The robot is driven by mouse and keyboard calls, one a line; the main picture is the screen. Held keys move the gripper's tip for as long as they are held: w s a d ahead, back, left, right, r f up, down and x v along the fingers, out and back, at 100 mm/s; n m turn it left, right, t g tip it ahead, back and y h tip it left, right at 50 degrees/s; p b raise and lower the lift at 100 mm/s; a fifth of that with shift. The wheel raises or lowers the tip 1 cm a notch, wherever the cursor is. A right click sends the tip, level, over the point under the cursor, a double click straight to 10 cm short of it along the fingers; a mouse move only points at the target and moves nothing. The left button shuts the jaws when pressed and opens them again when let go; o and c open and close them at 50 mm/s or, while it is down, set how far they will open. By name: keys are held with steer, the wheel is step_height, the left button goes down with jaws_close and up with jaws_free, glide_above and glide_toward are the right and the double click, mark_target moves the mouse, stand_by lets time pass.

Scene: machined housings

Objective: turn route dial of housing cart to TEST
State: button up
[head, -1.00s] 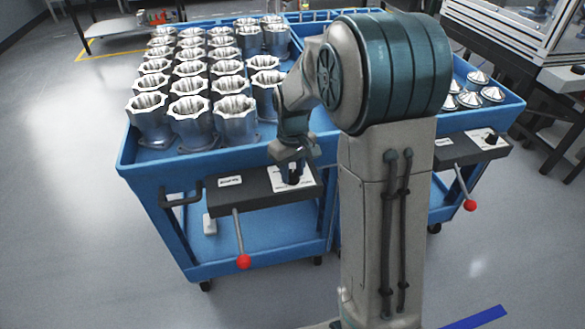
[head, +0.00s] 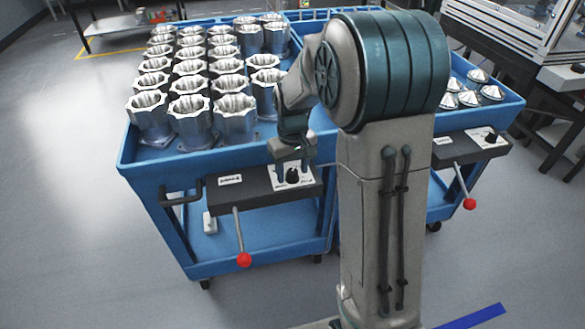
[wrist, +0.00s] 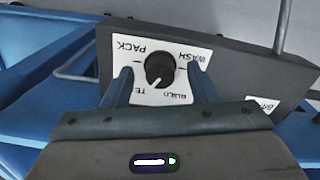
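The housing cart (head: 150,168) is the blue cart at left, loaded with silver housings (head: 190,115). Its route dial is a black knob (head: 292,175) on a white label plate on the dark front panel. In the wrist view the dial (wrist: 160,68) shows upside-down labels PACK, WASH, BUILD and a partly hidden one starting TE. Its white mark points down-left, between BUILD and TE, nearer TE. My gripper (head: 292,162) is at the panel. In the wrist view my gripper (wrist: 161,80) is open, one finger each side of the knob, with gaps to both.
A lever with a red ball (head: 244,260) hangs from the panel left of the dial. A second blue cart (head: 505,98) with silver cones (head: 470,98) stands at right, with its own dial (head: 490,138) and red-ball lever (head: 469,203). The floor at left is clear.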

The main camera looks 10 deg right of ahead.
mark_target(293, 171)
step_height(293, 171, up, 14)
steer(key=p, duration=0.2)
stand_by(0.4)
